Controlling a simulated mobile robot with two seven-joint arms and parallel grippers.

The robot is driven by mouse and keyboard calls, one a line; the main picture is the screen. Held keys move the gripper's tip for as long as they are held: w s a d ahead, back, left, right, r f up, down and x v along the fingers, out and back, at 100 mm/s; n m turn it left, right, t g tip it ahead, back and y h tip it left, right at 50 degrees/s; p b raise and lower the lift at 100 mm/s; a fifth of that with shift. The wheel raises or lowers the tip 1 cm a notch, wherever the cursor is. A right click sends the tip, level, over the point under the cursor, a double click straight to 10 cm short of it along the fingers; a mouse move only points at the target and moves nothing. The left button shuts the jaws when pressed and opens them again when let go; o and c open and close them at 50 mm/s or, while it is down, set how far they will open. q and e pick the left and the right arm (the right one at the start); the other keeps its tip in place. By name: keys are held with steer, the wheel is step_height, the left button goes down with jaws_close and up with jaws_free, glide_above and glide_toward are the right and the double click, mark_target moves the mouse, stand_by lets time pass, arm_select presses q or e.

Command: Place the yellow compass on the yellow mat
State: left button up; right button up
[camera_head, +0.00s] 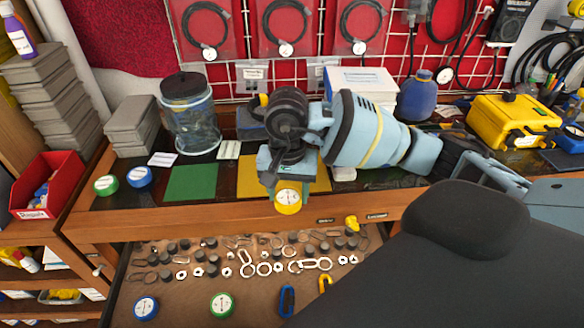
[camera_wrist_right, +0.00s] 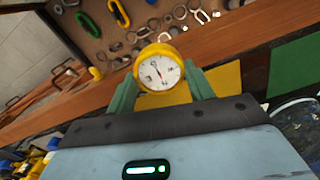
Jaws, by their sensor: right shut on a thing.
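My right gripper (camera_head: 287,196) is shut on the yellow compass (camera_head: 288,203), whose white dial faces the head camera. In the right wrist view the compass (camera_wrist_right: 160,68) sits between the two green fingers (camera_wrist_right: 161,80). The yellow mat (camera_head: 249,180) lies on the bench top, partly hidden by my right gripper. In the head view the compass overlaps the bench's front edge, just in front of the mat. In the wrist view the mat (camera_wrist_right: 229,82) shows behind the compass. The compass's height above the bench is hard to tell. My left gripper is not in view.
A green mat (camera_head: 191,182) lies left of the yellow one. Green (camera_head: 106,185) and blue (camera_head: 139,177) compasses stand at the bench's left. A glass jar (camera_head: 190,120) stands behind the green mat. An open drawer (camera_head: 180,285) below holds small parts and compasses.

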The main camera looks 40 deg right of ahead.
steer(key=w+d, duration=0.5)
steer(key=w+d+f, duration=0.1)
steer(key=w+d, duration=0.2)
steer(key=shift+w+d, duration=0.1)
steer(key=shift+w, duration=0.1)
steer(key=shift+w+d+f, duration=0.1)
steer(key=shift+w+d, duration=0.15)
steer(key=shift+d, duration=0.05)
steer(key=shift+f+p, duration=0.4)
steer(key=shift+f, duration=1.35)
steer(key=shift+f, duration=0.1)
steer(key=shift+f, duration=0.15)
steer(key=o, duration=1)
steer(key=shift+r, duration=0.2)
